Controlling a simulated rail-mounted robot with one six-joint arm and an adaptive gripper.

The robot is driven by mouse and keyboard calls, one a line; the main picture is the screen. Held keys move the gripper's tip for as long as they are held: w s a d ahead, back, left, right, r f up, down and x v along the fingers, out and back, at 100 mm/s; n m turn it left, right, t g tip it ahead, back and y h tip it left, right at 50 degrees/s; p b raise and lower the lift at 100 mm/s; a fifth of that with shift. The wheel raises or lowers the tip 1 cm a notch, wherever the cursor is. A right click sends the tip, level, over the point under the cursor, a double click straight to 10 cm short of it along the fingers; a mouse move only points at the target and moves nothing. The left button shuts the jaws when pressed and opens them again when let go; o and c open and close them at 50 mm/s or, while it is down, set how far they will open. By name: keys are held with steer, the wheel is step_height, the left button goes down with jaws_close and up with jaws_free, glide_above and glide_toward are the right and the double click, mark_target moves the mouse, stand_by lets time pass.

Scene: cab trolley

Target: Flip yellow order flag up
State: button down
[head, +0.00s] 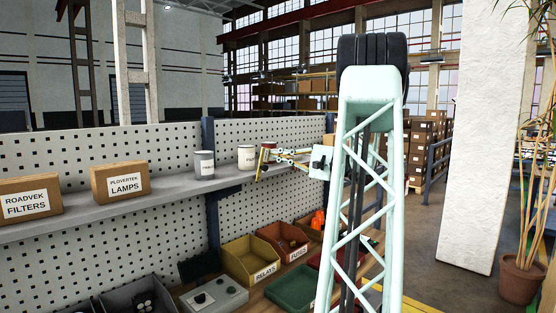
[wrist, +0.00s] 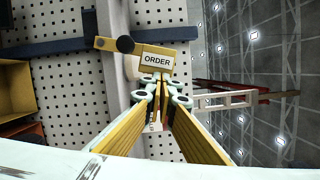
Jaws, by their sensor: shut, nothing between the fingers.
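The yellow order flag (wrist: 157,60) shows in the wrist view as a yellow plate with a white ORDER label. A yellow arm with a dark round knob (wrist: 125,44) joins it on the left, at the shelf edge. My gripper (wrist: 158,92) has its fingertips together just below the label in that view, close to the plate. Whether they touch it I cannot tell. The fingers hold nothing. In the head view my gripper (head: 275,154) reaches left to the shelf's far end, where the flag is too small to make out clearly.
The grey shelf (head: 160,185) on the pegboard bears boxes labelled FILTERS (head: 29,204) and LAMPS (head: 123,185), a grey can (head: 204,164) and a white can (head: 246,157). Below stand a yellow bin (head: 250,262) and a red bin (head: 283,243). A white pillar (head: 487,140) stands right.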

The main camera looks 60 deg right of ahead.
steer(key=shift+w+a+r+n+g+b, duration=0.2)
steer(key=shift+a+r+n+b, duration=0.35)
steer(key=shift+b, duration=0.8)
steer(key=shift+w+a+r+n+g+b, duration=0.1)
steer(key=shift+w+a+r+n+b, duration=0.1)
steer(key=shift+a+n+b, duration=0.85)
steer(key=shift+d+r+b, duration=0.15)
steer(key=shift+d+b, duration=0.25)
steer(key=shift+d, duration=0.15)
glide_toward(267, 150)
steer(key=shift+s+d, duration=1.85)
steer(key=shift+d, duration=0.05)
